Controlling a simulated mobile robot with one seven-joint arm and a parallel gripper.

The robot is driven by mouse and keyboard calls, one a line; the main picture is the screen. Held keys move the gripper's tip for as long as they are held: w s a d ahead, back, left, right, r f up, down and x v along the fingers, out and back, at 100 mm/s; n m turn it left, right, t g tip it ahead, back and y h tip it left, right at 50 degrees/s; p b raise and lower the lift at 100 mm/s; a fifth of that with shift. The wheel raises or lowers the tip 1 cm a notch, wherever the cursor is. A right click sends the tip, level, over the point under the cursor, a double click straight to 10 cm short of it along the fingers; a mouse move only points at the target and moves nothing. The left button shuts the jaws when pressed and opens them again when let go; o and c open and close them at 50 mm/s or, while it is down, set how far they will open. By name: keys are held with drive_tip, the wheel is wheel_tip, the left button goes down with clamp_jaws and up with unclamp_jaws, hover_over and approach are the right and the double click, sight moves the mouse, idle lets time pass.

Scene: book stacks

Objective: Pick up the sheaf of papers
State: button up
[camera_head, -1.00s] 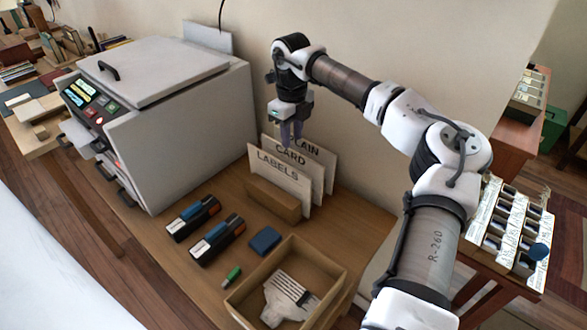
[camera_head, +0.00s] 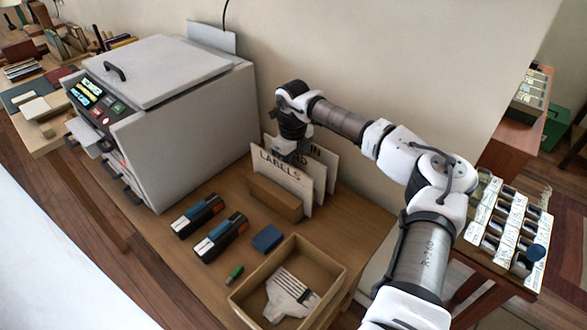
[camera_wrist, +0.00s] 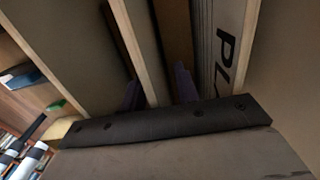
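Upright pale panels stand in a wooden sorter on the desk: LABELS (camera_head: 282,178) in front, CARD behind it mostly hidden, and PLAIN (camera_head: 325,162) at the back. In the wrist view, thin layered edges (camera_wrist: 207,50) stand beside the PLAIN panel (camera_wrist: 229,45). My gripper (camera_head: 290,158) is down among the panel tops, its fingertips hidden there in the head view. In the wrist view its two purple fingers (camera_wrist: 159,89) are apart, on either side of a thin panel edge (camera_wrist: 145,50).
A grey machine (camera_head: 185,140) stands left of the sorter. A wooden block (camera_head: 275,198), two dark blue-topped devices (camera_head: 220,238), a blue pad (camera_head: 267,238) and an open wooden tray (camera_head: 318,258) lie in front. The wall (camera_head: 390,70) is close behind.

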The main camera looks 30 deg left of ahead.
clamp_jaws()
drive_tip(key=shift+r, duration=0.1)
wheel_tip(320, 180, up, 28)
drive_tip(key=b, duration=0.2)
idle(0.4)
